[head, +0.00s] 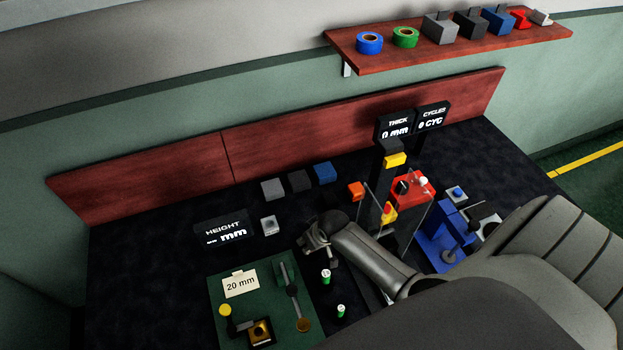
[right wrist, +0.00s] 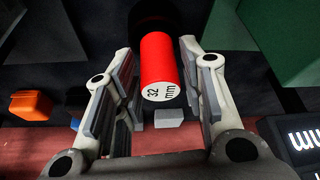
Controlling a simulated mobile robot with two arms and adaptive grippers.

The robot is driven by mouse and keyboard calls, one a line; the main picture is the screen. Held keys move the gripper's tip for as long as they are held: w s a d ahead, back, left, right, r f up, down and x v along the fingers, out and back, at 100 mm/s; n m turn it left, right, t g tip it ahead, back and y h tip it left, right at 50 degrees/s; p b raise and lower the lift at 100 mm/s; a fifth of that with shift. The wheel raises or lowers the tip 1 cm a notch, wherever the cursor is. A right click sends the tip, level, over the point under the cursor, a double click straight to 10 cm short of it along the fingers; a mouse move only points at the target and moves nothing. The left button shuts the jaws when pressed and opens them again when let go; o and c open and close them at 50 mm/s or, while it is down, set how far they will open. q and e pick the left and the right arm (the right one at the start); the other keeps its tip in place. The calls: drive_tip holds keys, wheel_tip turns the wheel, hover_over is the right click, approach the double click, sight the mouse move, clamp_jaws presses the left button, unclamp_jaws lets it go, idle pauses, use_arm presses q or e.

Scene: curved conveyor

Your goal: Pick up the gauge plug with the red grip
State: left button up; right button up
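The gauge plug with the red grip (right wrist: 159,68) shows in the right wrist view, with "32 mm" on its pale end face. Its far part is dark and hard to make out. My right gripper (right wrist: 156,75) is open, with one finger on each side of the red grip; I see dark gaps between the fingers and the grip. In the head view my right gripper (head: 314,240) is low over the dark bench, and the red grip is hidden there. My left gripper is in neither view.
Two green plugs with white ends (head: 326,277) (head: 341,311) stand near the gripper, beside the green mat (head: 219,287). A height display (head: 224,231) and several small blocks lie behind. A red fixture (head: 410,190) and a blue one (head: 440,240) stand to the right.

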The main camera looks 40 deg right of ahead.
clamp_jaws()
drive_tip(key=shift+r, duration=0.15)
drive_tip(key=shift+w+r, duration=0.1)
drive_tip(key=shift+r, duration=0.4)
wheel_tip(320, 180, up, 2)
drive_tip(key=s+a+r+b, duration=0.3)
drive_tip(key=s+r, duration=0.6)
drive_tip(key=s, duration=0.4)
drive_tip(key=shift+s+a+r, duration=0.15)
drive_tip(key=shift+s+r, duration=0.25)
